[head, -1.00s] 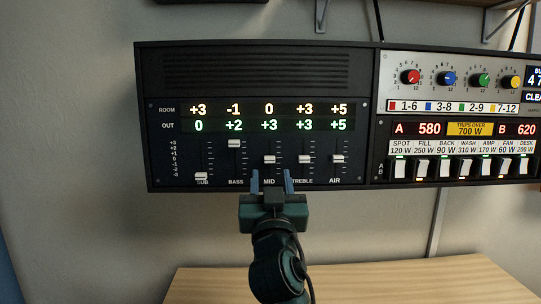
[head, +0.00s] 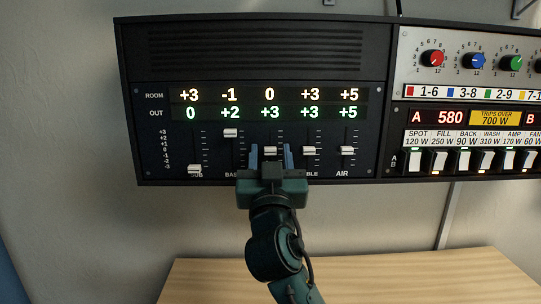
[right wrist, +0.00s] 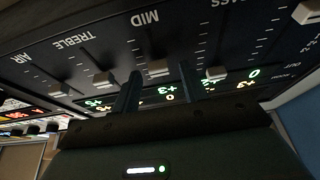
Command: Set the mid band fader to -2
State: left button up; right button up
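The mid band fader (head: 270,150) is a pale cap near the 0 mark of its scale, third from the left on the black panel (head: 250,75). Above it the ROOM readout shows 0 and the OUT readout +3. My right gripper (head: 270,151) is at the panel, its two fingers apart, one on each side of the mid cap. In the right wrist view the mid cap (right wrist: 158,68) shows between the fingers (right wrist: 160,90), with a gap on both sides. The MID label is hidden in the head view by my gripper. My left gripper is not in view.
The bass fader (head: 230,132) is high on the left, the treble fader (head: 309,150) close on the right. The sub fader (head: 194,168) is at the bottom, the air fader (head: 347,150) further right. A knob and switch panel (head: 470,110) adjoins. A wooden table (head: 340,275) is below.

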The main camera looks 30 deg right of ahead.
grip_shut()
jog(key=shift+d+f, duration=0.1)
dwell(0.4)
